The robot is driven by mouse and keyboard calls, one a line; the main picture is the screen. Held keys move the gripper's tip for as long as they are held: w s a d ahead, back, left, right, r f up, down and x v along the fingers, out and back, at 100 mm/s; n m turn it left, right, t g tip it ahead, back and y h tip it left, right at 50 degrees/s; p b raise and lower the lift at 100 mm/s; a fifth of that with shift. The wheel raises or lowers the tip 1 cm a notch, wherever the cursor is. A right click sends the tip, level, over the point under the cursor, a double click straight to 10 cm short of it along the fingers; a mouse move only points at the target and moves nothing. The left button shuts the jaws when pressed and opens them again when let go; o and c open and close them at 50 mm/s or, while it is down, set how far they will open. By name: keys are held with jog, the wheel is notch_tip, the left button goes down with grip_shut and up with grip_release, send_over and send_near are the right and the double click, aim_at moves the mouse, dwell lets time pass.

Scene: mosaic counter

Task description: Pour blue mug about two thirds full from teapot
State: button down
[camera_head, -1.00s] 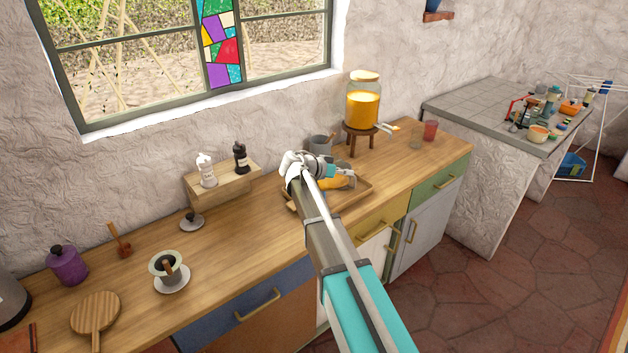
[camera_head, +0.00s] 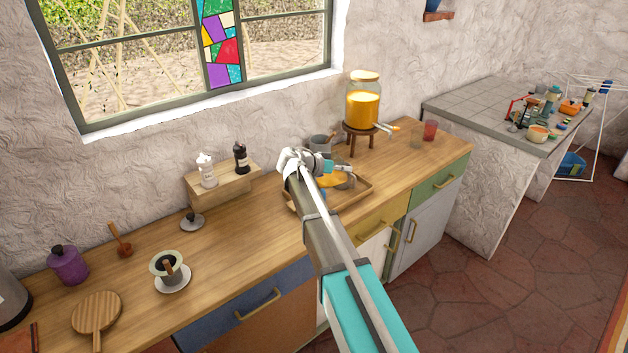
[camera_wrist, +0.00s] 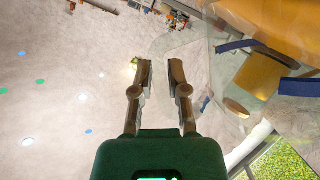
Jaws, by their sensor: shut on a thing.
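My gripper (camera_head: 299,160) is over the back left part of the wooden tray. In the wrist view its fingers (camera_wrist: 161,68) are shut with a narrow gap around a clear glass handle. The handle belongs to a clear glass teapot (camera_wrist: 228,72) with amber liquid, filling the upper right of that view. In the head view an amber patch (camera_head: 331,180), probably the teapot's liquid, shows beside my wrist. A small blue patch below it may be the blue mug, but my arm hides most of it. I cannot see the mug's fill level or any stream.
The wooden tray (camera_head: 366,186) also holds a greyish vessel. A grey pot (camera_head: 320,143) stands behind it. A glass dispenser (camera_head: 362,106) of orange liquid stands on a stool to the back right, near a red cup (camera_head: 430,130).

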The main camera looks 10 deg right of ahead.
jog(key=shift+w+r, duration=0.15)
jog(key=shift+s, duration=0.25)
jog(key=shift+s+d, duration=0.2)
jog(key=shift+s, duration=0.4)
jog(key=shift+w+a+r+n+g, duration=0.15)
jog(key=shift+w+r+n, duration=0.05)
jog(key=shift+w+n, duration=0.2)
jog(key=shift+w+a+r+n+g, duration=0.1)
jog(key=shift+w+r+n+g, duration=0.05)
jog(key=shift+w+n, duration=0.2)
dwell(3.8)
jog(key=shift+s, duration=0.2)
jog(key=shift+s+d, duration=0.15)
jog(key=shift+s, duration=0.25)
jog(key=shift+s, duration=0.1)
dwell(1.8)
